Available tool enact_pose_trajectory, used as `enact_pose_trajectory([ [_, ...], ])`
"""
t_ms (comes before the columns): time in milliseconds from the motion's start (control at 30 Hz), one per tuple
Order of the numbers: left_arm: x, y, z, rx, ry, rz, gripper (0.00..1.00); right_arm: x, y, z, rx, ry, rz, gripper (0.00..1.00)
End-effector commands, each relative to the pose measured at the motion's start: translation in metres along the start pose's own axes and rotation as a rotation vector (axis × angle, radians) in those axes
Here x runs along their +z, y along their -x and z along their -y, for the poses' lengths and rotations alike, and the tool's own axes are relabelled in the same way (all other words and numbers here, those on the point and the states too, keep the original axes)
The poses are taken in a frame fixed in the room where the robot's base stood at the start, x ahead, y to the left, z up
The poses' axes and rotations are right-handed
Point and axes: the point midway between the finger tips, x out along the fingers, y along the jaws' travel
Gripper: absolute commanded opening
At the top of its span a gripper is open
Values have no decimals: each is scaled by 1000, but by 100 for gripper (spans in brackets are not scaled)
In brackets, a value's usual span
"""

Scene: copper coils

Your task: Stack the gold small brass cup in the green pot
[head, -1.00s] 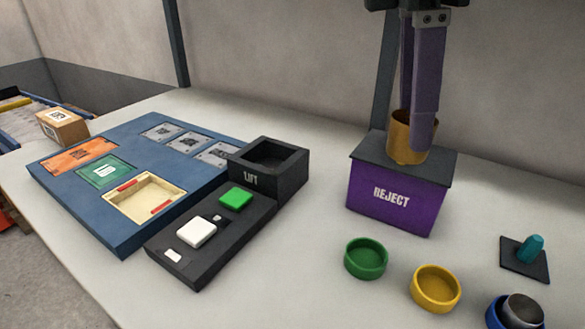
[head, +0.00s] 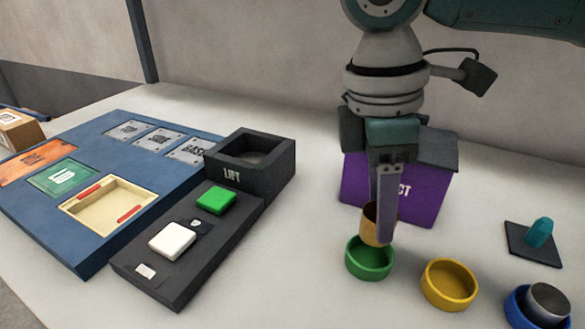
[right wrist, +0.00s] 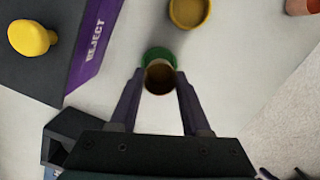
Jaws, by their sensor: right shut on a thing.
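The gold small brass cup (head: 371,222) is held in my right gripper (head: 384,236), whose purple fingers are shut on it. The green pot (head: 370,260) stands on the table directly below, and the cup's lower end appears over its opening. In the right wrist view the cup (right wrist: 159,78) sits between the fingertips (right wrist: 160,82), and the green pot (right wrist: 158,54) shows partly behind it. I cannot tell whether the cup touches the pot. My left gripper is not in view.
A yellow pot (head: 449,285) and a blue pot (head: 530,308) holding a grey cup (head: 547,300) stand to the right. The purple reject box (head: 430,193) is behind my gripper. A teal knob (head: 540,232) stands at right. The black lift box (head: 283,178) is left.

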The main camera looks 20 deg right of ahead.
Motion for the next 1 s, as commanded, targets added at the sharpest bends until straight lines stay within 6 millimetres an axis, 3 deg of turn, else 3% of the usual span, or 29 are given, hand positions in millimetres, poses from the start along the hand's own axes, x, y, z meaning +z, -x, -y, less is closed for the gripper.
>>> enact_pose_trajectory([
  [267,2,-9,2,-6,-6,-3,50,-6,-40,0,-1,-1,2,0],
  [800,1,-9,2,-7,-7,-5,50,-7,-48,0,0,-1,0,0],
  [833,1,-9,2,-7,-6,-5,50,-7,-49,0,1,-1,0,48],
  [1000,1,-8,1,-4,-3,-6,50,-7,-48,0,1,0,1,68],
])
